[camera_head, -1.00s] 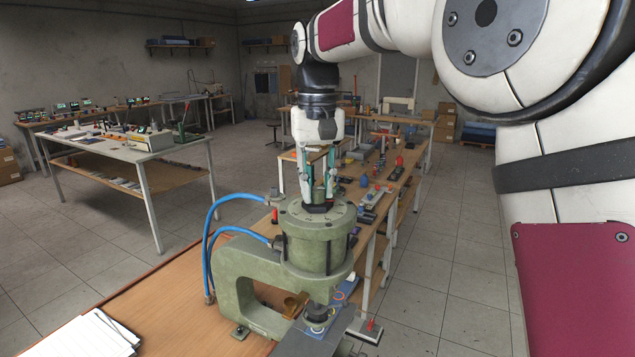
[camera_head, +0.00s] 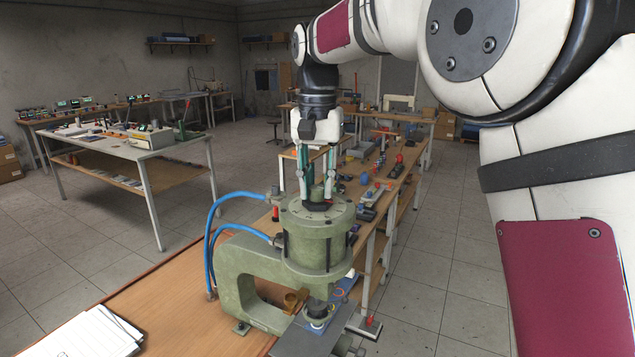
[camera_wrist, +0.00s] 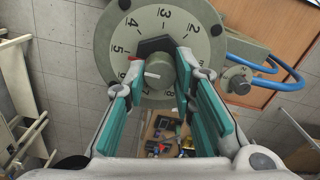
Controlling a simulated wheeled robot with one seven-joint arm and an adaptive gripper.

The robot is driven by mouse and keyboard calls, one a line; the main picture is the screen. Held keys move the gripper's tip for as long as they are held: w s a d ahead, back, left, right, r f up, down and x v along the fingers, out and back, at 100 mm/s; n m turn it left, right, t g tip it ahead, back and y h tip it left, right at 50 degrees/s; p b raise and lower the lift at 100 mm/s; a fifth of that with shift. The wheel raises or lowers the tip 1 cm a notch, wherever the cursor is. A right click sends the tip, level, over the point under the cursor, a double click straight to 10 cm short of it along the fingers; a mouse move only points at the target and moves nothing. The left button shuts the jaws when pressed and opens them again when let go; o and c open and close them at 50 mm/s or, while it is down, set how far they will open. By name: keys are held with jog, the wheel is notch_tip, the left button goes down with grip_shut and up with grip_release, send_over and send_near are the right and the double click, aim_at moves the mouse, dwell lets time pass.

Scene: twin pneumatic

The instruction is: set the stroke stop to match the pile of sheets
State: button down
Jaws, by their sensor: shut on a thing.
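The green press (camera_head: 318,250) stands on the wooden bench, with a round numbered dial (camera_wrist: 205,28) on top of its cylinder. At the dial's centre are a dark hex nut (camera_wrist: 147,47) and a grey stop knob (camera_wrist: 163,68) with a white pointer line. The pointer faces left, towards the 5–6 side, where a small red mark (camera_wrist: 131,58) sits. My gripper (camera_head: 317,190) reaches down from above, its teal-padded fingers shut on the knob; it also shows in the wrist view (camera_wrist: 160,72). A pile of white sheets (camera_head: 95,338) lies at the lower left.
Blue hoses (camera_head: 212,222) loop at the press's left side. A brass-coloured part (camera_head: 292,301) sits in its throat, beside the ram. A long bench with small items (camera_head: 375,190) runs behind. Another table (camera_head: 110,145) stands at the left, with open floor between.

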aim_at(318, 186)
jog(key=shift+r, duration=0.1)
jog(key=c, duration=1.3)
grip_release()
jog(key=shift+c, duration=0.2)
notch_tip(318, 186, up, 12)
